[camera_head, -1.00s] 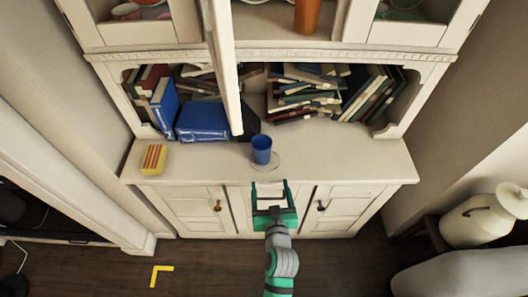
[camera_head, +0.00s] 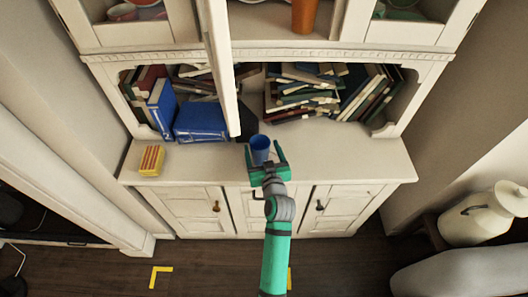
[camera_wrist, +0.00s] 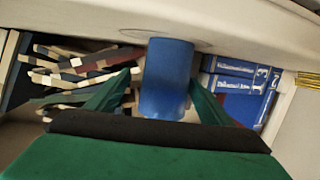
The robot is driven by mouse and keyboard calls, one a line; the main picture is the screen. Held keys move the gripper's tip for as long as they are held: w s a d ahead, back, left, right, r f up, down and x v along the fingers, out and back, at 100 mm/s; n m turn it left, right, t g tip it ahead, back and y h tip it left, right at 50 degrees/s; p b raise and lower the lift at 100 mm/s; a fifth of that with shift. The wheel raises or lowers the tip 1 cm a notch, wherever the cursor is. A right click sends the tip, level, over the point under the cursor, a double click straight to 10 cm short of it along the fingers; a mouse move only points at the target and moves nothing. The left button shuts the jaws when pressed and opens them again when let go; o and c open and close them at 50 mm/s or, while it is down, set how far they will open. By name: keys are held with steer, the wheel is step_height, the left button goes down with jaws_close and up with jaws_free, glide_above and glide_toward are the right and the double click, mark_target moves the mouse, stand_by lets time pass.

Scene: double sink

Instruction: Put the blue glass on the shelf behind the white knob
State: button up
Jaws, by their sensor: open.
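The blue glass (camera_head: 260,143) stands upright on the white cabinet's counter (camera_head: 330,160), near its front middle. My gripper (camera_head: 265,156) is open, with one green finger on each side of the glass. In the wrist view the glass (camera_wrist: 168,72) shows between the two fingers of my gripper (camera_wrist: 160,98); I cannot tell whether either touches it. The upper shelf (camera_head: 270,26) is partly visible behind an open white door (camera_head: 222,65) seen edge-on. I cannot make out a white knob.
The open door juts out above the counter, left of the glass. Blue books (camera_head: 200,122) and stacked books (camera_head: 305,90) fill the niche behind. A yellow box (camera_head: 152,160) lies on the counter's left. An orange cup (camera_head: 304,14) stands on the upper shelf. The counter's right is clear.

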mark_target(259, 144)
steer(key=shift+w+f, duration=0.1)
steer(key=shift+w, duration=0.3)
steer(key=shift+w+a+f, duration=0.25)
steer(key=shift+w+a, duration=0.3)
steer(key=shift+w, duration=0.25)
steer(key=shift+w+a+f, duration=0.2)
steer(key=shift+w+a, duration=0.35)
steer(key=shift+w, duration=0.25)
steer(key=shift+d, duration=0.25)
steer(key=shift+c, duration=0.3)
steer(key=shift+d, duration=0.1)
steer(key=c, duration=1)
steer(key=shift+c, duration=1.4)
steer(key=shift+w+r, duration=0.1)
steer(key=shift+w, duration=0.05)
